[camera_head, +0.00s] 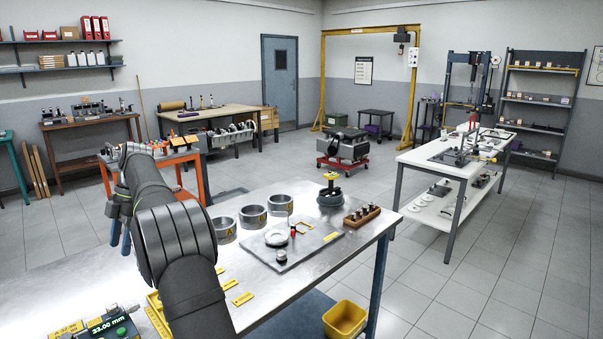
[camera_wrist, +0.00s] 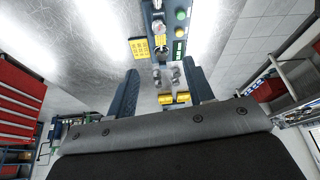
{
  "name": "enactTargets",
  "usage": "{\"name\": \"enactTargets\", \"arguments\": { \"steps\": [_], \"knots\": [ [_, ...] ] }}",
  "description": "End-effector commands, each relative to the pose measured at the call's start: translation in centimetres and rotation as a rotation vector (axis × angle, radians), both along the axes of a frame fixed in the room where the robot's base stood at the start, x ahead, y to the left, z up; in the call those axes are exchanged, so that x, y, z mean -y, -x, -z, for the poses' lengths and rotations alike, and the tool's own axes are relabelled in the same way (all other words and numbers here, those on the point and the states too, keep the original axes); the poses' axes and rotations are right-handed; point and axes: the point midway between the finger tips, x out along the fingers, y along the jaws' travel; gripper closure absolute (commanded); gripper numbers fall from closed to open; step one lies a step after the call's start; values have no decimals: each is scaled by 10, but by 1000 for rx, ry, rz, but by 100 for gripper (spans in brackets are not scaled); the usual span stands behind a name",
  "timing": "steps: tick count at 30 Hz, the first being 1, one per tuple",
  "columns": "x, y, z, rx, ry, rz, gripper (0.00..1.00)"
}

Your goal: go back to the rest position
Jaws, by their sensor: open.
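My gripper (camera_wrist: 163,82) shows in the wrist view with its two dark blue fingers spread apart. It is open, with nothing held between the fingertips. Beyond and between the fingers is a blue-grey device (camera_wrist: 178,30) with green and yellow buttons and a small silver fitting. Yellow labels (camera_wrist: 139,48) lie beside it on the shiny metal bench top (camera_wrist: 75,45). In the head view my dark arm rises over the left part of the metal bench (camera_head: 75,275). My gripper cannot be made out there.
On the bench are metal rings (camera_head: 253,215), a grey plate (camera_head: 291,246) with small parts, and a wooden block (camera_head: 361,215) with pegs. A gauge with a 33.00 mm display (camera_head: 103,325) is at the bottom left. A yellow bin (camera_head: 345,320) stands below. Floor at right is clear.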

Motion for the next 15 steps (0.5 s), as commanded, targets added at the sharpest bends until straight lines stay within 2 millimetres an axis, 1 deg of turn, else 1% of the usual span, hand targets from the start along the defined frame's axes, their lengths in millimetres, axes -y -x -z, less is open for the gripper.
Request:
{"name": "enactTargets", "arguments": {
  "steps": [8, 15],
  "knots": [
    [-11, 16, 45, -2, 1, -2, 52],
    [-21, 31, 90, -3, 2, -2, 52]
  ]
}}
